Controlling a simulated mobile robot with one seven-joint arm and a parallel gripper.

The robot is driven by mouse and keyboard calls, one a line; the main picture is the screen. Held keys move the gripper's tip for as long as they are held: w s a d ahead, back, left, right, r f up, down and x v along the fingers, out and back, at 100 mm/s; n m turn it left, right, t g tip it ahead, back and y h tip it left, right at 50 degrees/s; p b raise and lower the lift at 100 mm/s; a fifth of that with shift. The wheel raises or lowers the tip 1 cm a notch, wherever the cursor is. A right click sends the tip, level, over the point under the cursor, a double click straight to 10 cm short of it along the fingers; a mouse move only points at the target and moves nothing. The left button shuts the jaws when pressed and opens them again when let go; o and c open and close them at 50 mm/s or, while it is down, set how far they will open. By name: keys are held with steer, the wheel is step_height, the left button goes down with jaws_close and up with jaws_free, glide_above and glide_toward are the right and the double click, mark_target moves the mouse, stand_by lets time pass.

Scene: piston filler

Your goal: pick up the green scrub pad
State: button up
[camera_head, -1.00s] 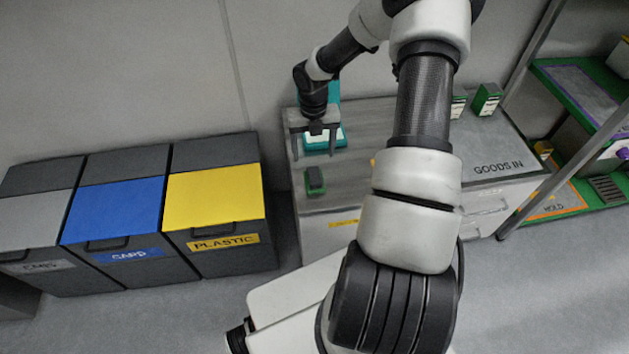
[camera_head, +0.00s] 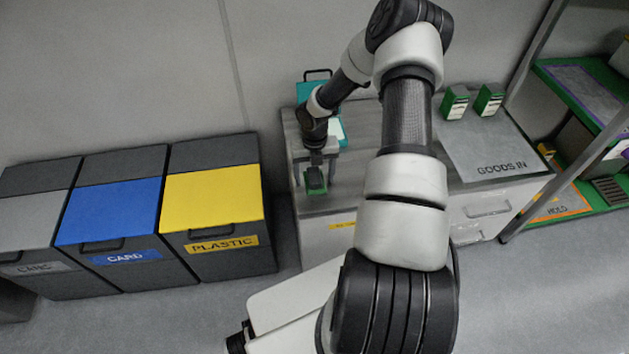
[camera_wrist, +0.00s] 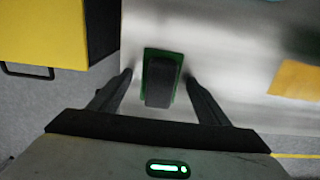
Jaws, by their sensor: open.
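The green scrub pad (camera_head: 315,184) lies on the grey counter near its left front corner. It has a green base with a dark block on top. In the wrist view the pad (camera_wrist: 162,78) lies ahead of my gripper, roughly centred between the two fingers. My gripper (camera_head: 314,165) is just behind and above the pad in the head view, partly covering it. In the wrist view my gripper (camera_wrist: 160,82) is open, with a finger on each side of the pad and a gap to each. I cannot tell how far the fingertips are above the counter.
A teal scale-like object (camera_head: 310,92) stands behind my gripper on the counter. Waste bins with a yellow lid (camera_head: 213,200) and a blue lid (camera_head: 112,210) stand left of the counter. Two green-and-white boxes (camera_head: 454,102) stand by the GOODS IN mat (camera_head: 490,150).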

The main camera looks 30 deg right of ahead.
mark_target(315, 174)
steer(key=shift+r, duration=0.1)
steer(key=c, duration=1.2)
steer(key=shift+o, duration=0.2)
step_height(315, 174, up, 10)
steer(key=shift+p, duration=1.1)
